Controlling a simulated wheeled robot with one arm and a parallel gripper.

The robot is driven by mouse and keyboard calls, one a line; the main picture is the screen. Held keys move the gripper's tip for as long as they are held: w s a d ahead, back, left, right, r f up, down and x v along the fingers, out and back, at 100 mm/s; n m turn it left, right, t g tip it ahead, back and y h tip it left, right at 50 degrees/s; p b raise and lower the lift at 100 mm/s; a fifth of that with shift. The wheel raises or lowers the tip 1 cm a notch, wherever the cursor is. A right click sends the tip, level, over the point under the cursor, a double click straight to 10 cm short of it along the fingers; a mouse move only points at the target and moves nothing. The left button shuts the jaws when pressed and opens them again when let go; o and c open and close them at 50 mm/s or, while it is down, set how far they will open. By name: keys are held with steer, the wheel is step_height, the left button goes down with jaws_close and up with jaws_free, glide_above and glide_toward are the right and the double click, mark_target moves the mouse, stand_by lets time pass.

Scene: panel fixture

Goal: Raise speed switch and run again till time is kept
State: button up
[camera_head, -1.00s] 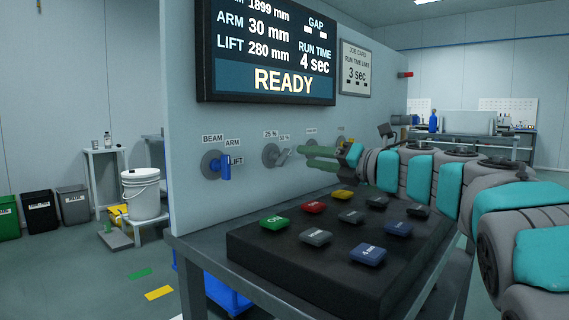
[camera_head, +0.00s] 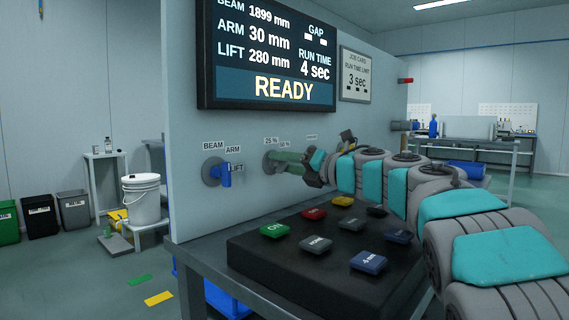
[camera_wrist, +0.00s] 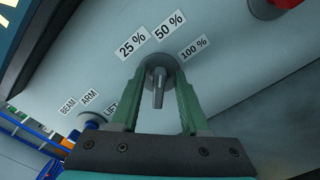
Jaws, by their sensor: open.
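The speed switch (camera_wrist: 158,72) is a grey round knob with a lever, below labels 25 %, 50 % and 100 % in the wrist view. My gripper (camera_wrist: 158,82) is open, with one green finger on each side of the lever; contact is not visible. I cannot tell which label the lever points to. The display (camera_head: 266,55) reads READY, RUN TIME 4 sec, ARM 30 mm, LIFT 280 mm. The job card (camera_head: 355,75) reads RUN TIME LIMIT 3 sec.
A blue BEAM/ARM/LIFT selector (camera_head: 222,173) is left of the speed switch. Below my arm, a black button box (camera_head: 300,268) carries a green ON button (camera_head: 275,230), a red button (camera_head: 314,214), a HOME button (camera_head: 316,243) and several others. A red knob (camera_wrist: 287,3) shows at the wrist view's top.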

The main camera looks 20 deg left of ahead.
jaws_close()
steer(key=shift+r+m+p, duration=0.1)
steer(key=shift+m+p, duration=0.2)
steer(key=shift+p, duration=0.25)
steer(key=shift+r+m+p, duration=0.15)
steer(key=shift+m+p, duration=0.45)
steer(key=shift+p, duration=0.2)
steer(key=m+p, duration=0.2)
steer(key=p, duration=0.1)
steer(key=m+p, duration=0.3)
steer(key=p, duration=0.1)
steer(key=shift+f+m+p, duration=0.35)
steer(key=shift+m+p, duration=0.55)
steer(key=shift+m, duration=0.2)
steer(key=shift+f, duration=0.1)
